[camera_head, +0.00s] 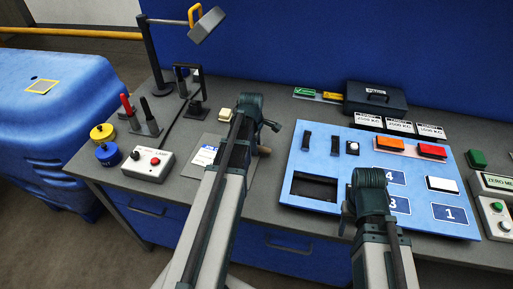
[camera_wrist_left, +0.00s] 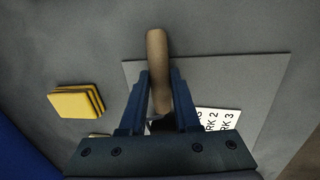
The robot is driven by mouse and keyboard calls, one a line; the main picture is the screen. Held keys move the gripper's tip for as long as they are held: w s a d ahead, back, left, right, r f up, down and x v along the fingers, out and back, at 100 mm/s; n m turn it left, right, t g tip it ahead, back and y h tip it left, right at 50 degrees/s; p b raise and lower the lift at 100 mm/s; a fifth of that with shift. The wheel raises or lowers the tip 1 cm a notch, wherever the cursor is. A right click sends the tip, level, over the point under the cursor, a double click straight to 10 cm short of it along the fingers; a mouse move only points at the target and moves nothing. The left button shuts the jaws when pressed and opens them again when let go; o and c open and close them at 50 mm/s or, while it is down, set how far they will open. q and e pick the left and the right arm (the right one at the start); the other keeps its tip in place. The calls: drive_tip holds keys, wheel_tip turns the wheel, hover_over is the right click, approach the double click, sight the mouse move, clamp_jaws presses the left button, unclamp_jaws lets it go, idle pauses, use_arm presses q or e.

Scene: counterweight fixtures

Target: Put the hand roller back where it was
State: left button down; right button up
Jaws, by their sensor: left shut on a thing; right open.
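The hand roller shows as a tan wooden handle (camera_wrist_left: 157,50) standing out between the fingers of my left gripper (camera_wrist_left: 160,85) in the left wrist view. The gripper is shut on it, over the grey board (camera_wrist_left: 210,75). In the head view the handle's end (camera_head: 264,150) shows just right of my left gripper (camera_head: 259,122). The roller's other end is hidden by the gripper. My right gripper (camera_head: 362,196) is over the front of the blue panel (camera_head: 300,140), empty and open.
A black stand (camera_head: 197,106) and lamp post (camera_head: 156,60) stand at the back left. Yellow pads (camera_wrist_left: 77,101) lie left of the board in the wrist view. A control box (camera_head: 148,164) is at the left front. A dark case (camera_head: 375,98) stands at the back.

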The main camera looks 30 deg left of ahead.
use_arm(q)
drive_tip(key=shift+f+b, duration=0.3)
drive_tip(key=shift+f, duration=0.05)
use_arm(e)
drive_tip(key=shift+f, duration=0.3)
use_arm(q)
drive_tip(key=c, duration=0.6)
unclamp_jaws()
drive_tip(key=r+p, duration=0.4)
drive_tip(key=s+r+p, duration=0.1)
drive_tip(key=r+p, duration=0.3)
drive_tip(key=s+r+p, duration=0.1)
drive_tip(key=r+p, duration=0.3)
drive_tip(key=shift+r+p, duration=0.3)
use_arm(e)
wheel_tip(320, 180, up, 13)
drive_tip(key=shift+f, duration=0.2)
